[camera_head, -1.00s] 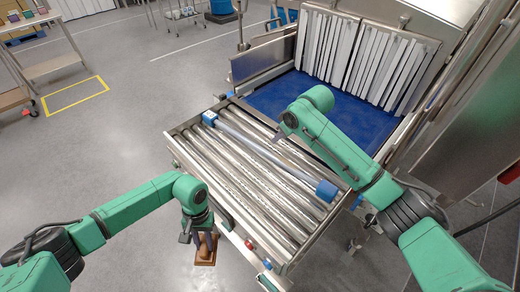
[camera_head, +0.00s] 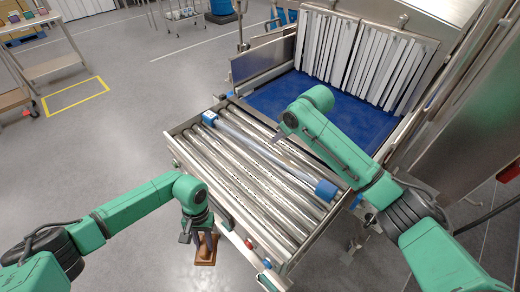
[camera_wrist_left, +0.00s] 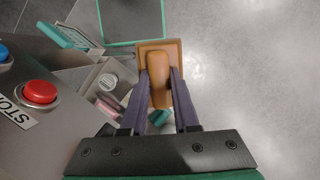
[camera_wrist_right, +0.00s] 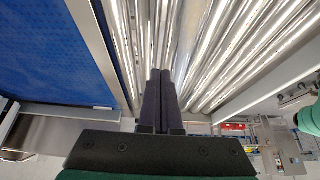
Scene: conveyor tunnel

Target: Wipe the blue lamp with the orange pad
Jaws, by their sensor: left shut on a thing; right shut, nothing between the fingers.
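The orange pad (camera_wrist_left: 174,47) is a flat brown-orange block with a rounded upright handle. My left gripper (camera_wrist_left: 160,82) is shut on that handle. In the head view the pad (camera_head: 205,256) hangs below my left gripper (camera_head: 199,234), beside the near left side of the roller conveyor. A blue lamp (camera_wrist_left: 4,53) is cut off at the left edge of the left wrist view, beyond a red stop button (camera_wrist_left: 39,93). The pad is apart from it. My right gripper (camera_wrist_right: 160,75) is shut and empty above the rollers.
The roller conveyor (camera_head: 245,165) carries a grey bar with blue ends (camera_head: 326,190) lying across it. A blue belt (camera_head: 320,100) leads to white strip curtains (camera_head: 365,55). The conveyor's side panel lies beside the pad. Open floor (camera_head: 110,150) is to the left.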

